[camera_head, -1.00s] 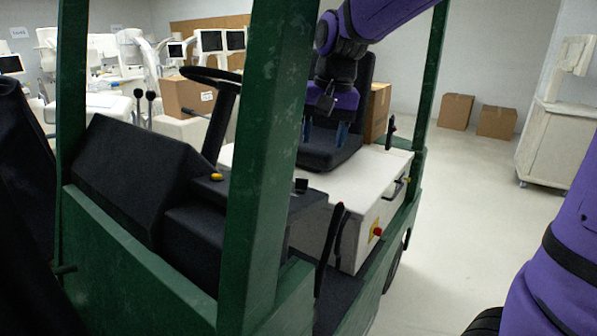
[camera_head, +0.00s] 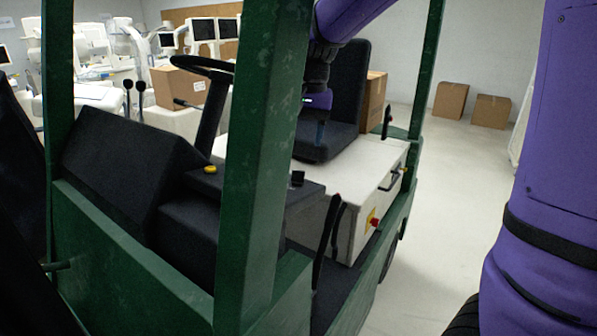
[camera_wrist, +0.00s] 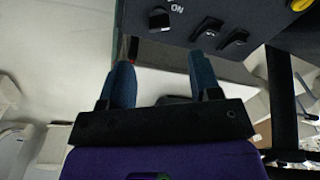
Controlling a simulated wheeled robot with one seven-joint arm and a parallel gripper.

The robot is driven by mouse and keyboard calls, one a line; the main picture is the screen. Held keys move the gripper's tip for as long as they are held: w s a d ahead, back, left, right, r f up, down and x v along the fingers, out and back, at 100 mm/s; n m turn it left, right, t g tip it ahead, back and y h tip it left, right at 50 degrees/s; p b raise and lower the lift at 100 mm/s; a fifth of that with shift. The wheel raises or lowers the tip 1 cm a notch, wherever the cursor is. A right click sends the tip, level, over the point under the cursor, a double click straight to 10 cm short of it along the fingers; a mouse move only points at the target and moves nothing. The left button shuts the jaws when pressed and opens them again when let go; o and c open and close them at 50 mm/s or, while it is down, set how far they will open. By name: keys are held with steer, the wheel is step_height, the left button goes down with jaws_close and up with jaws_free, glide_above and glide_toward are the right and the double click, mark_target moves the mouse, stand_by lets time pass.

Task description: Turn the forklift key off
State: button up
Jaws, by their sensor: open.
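The forklift key (camera_head: 298,178) is a small black knob standing on the dark dash, just right of the green front post in the head view. In the wrist view the key (camera_wrist: 160,20) sits near the top of the dark panel, beside an upside-down "ON" label. My gripper (camera_head: 320,132) hangs above the white seat base, in front of the black seat, behind the dash. In the wrist view my gripper (camera_wrist: 162,72) is open and empty, its two blue fingers apart, pointing toward the panel. The fingers appear clear of the key.
Two black switches (camera_wrist: 222,36) sit beside the key, and a yellow button (camera_head: 210,169) is farther left. The green post (camera_head: 262,140) partly blocks the view. The steering wheel (camera_head: 205,68) and black levers (camera_head: 328,235) stand nearby. Open floor lies right of the forklift.

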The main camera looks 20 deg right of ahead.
mark_target(299, 172)
steer(key=f, duration=0.9)
steer(key=shift+w+a, duration=0.2)
steer(key=shift+a, duration=0.2)
steer(key=c, duration=0.9)
steer(key=shift+n, duration=0.4)
steer(key=n+y, duration=0.1)
steer(key=n, duration=0.4)
steer(key=n+y, duration=0.1)
steer(key=n, duration=0.5)
steer(key=shift+f, duration=0.1)
